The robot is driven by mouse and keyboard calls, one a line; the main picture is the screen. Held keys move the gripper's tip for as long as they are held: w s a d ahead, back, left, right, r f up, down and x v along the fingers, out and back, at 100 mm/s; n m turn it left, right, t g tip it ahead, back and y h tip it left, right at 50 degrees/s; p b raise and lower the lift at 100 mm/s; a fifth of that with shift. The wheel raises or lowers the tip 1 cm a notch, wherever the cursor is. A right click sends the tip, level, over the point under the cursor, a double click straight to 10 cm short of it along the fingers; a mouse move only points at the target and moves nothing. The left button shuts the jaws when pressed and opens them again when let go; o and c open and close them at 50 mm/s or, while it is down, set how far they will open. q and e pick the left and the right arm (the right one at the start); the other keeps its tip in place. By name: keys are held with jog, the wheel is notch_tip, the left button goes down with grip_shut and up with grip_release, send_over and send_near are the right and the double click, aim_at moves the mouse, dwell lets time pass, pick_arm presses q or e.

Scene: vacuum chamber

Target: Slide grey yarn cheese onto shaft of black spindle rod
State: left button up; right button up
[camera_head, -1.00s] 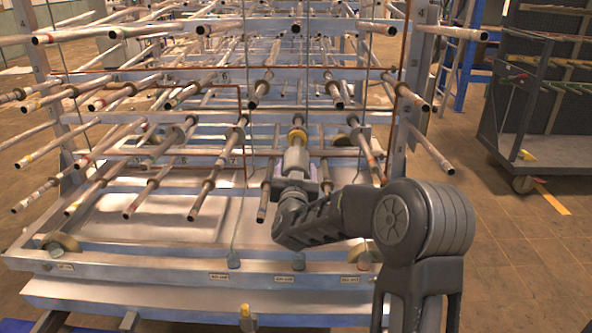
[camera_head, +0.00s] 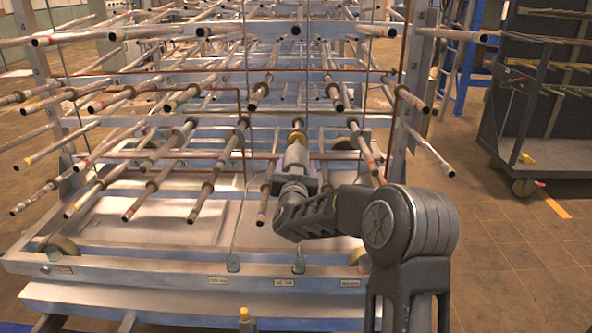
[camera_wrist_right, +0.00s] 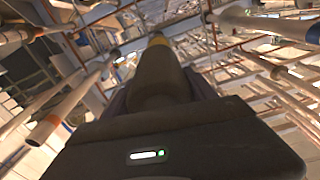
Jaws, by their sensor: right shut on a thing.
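A grey cylinder, apparently the grey yarn cheese (camera_head: 296,156), is held end-on towards the rack in the head view. My right gripper (camera_head: 297,174) is shut on it from the near side. In the right wrist view the yarn cheese (camera_wrist_right: 160,78) looks dark and points away from my gripper (camera_wrist_right: 160,105). A yellow-orange ring (camera_head: 297,136) shows just beyond its far end. I cannot tell whether a rod passes into the cheese, and I cannot single out the black spindle rod. My left gripper is not in view.
A metal rack (camera_head: 150,257) with many protruding rods fills the middle and left. Rod ends (camera_head: 262,218) stick out close to the left of my right gripper, and another rod (camera_head: 365,150) lies to its right. A dark trolley (camera_head: 528,150) stands at right, with clear floor before it.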

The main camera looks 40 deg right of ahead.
jog(key=shift+x, duration=1.95)
jog(key=o, duration=1.7)
jog(key=shift+f, duration=0.15)
jog(key=shift+s, duration=0.1)
jog(key=shift+s+a+b, duration=0.1)
jog(key=shift+a+b, duration=0.05)
jog(key=shift+b, duration=0.15)
jog(key=b+v, duration=0.1)
jog(key=v, duration=0.6)
jog(key=shift+s+a, duration=0.2)
jog(key=shift+w+f, duration=0.1)
